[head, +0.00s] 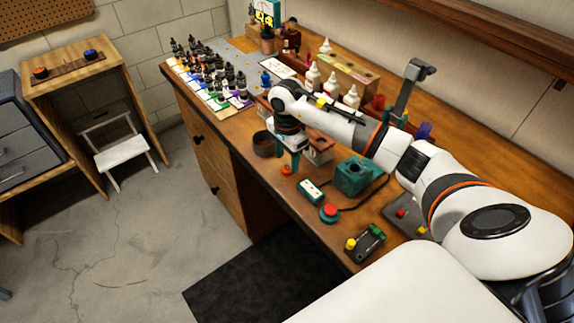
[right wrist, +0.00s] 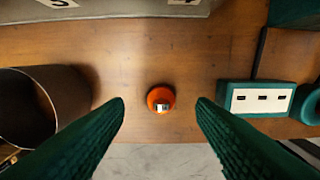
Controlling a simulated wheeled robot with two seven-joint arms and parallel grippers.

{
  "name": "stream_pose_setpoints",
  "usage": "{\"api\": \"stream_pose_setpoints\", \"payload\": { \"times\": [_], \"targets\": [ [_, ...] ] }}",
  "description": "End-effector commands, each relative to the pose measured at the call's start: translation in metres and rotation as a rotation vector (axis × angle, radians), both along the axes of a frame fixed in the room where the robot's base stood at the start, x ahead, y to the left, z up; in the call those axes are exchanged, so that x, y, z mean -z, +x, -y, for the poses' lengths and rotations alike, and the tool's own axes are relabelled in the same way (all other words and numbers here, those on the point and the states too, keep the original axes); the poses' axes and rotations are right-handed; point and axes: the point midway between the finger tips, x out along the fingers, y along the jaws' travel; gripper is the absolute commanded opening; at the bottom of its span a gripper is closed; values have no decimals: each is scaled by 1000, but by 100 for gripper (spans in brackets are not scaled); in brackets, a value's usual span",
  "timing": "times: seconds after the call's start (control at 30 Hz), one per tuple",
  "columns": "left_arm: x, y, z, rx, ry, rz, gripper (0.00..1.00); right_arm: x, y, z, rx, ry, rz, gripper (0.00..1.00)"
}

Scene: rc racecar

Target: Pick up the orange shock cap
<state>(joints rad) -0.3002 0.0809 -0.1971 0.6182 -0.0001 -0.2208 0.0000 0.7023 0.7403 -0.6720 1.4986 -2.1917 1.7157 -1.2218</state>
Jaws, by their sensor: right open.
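The orange shock cap (head: 286,170) is a small round orange piece with a pale metallic centre, on the wooden workbench near its front edge. In the right wrist view the cap (right wrist: 154,92) lies centred between my fingers and apart from both. My right gripper (head: 290,160) points down over the cap, its teal fingers open and empty; the fingertips (right wrist: 160,104) also show in the right wrist view. My left gripper is not in view.
A dark cup (right wrist: 70,92) stands left of the cap; a teal box with slots (right wrist: 262,98) lies to its right. A numbered block (right wrist: 110,10) is behind. Bottles (head: 230,80) crowd the bench's far end. Bare wood surrounds the cap.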

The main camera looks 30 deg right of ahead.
Motion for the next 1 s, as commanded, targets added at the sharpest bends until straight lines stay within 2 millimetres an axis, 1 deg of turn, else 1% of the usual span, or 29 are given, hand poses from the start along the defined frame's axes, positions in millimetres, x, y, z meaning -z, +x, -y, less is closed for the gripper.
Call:
{"api": "stream_pose_setpoints", "payload": {
  "times": [0.03,0.13,0.27,0.47,0.57,0.7,0.77,1.0],
  "targets": [
    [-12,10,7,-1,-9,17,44,4,-2,-2,0,3,-6,51],
    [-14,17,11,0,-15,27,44,19,-1,-2,1,3,-3,51],
    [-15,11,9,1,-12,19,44,28,-1,-1,-1,0,0,51],
    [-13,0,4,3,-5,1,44,29,0,-1,-1,0,1,51],
    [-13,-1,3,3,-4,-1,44,29,0,-1,0,0,1,36],
    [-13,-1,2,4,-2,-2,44,29,0,-1,0,0,1,13],
    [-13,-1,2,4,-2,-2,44,29,0,-1,0,0,1,4],
    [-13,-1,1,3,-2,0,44,29,0,-1,0,0,1,3]
  ]
}}
